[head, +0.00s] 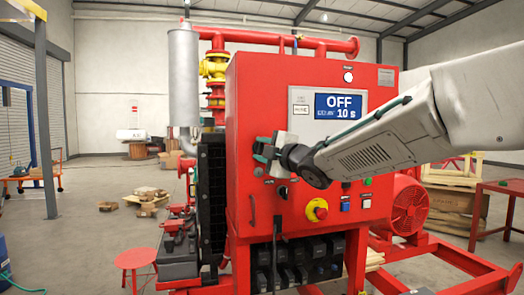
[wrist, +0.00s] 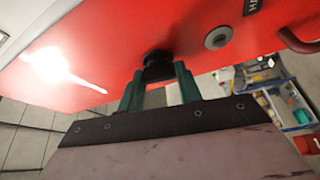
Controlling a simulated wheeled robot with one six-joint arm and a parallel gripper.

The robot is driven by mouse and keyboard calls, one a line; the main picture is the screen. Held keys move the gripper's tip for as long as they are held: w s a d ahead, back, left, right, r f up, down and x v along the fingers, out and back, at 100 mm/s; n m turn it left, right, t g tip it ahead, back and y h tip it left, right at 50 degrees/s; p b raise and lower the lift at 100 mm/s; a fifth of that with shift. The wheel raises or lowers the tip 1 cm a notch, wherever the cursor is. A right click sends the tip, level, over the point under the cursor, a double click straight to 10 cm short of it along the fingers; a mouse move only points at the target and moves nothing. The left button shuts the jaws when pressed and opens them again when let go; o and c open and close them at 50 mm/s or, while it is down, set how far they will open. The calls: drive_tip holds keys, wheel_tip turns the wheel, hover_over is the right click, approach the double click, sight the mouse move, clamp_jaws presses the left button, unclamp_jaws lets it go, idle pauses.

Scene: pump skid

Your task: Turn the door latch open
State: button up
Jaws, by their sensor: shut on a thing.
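The red control cabinet (head: 290,100) has its front face toward me. My gripper (head: 262,150) is at the left part of that face, its green fingers close to the panel. In the wrist view the two fingers (wrist: 158,88) are shut on a black round latch (wrist: 158,62) on the red face. The fingers cover part of the latch, and its turn angle cannot be told. In the head view the gripper hides the latch. The cabinet door looks closed.
Near the latch are a round metal lock (wrist: 217,38) and a red door handle (head: 252,210). A display (head: 341,106) reads OFF. A red and yellow stop button (head: 317,210) and a black knob (head: 283,192) sit below my gripper. Open floor lies left.

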drive_tip(key=shift+n+g, duration=0.4)
drive_tip(key=shift+n, duration=0.7)
drive_tip(key=o, duration=1)
drive_tip(key=shift+a, duration=0.1)
drive_tip(key=v, duration=0.7)
drive_tip(key=shift+s+d+r, duration=0.1)
drive_tip(key=shift+s+d, duration=0.1)
drive_tip(key=shift+s, duration=0.15)
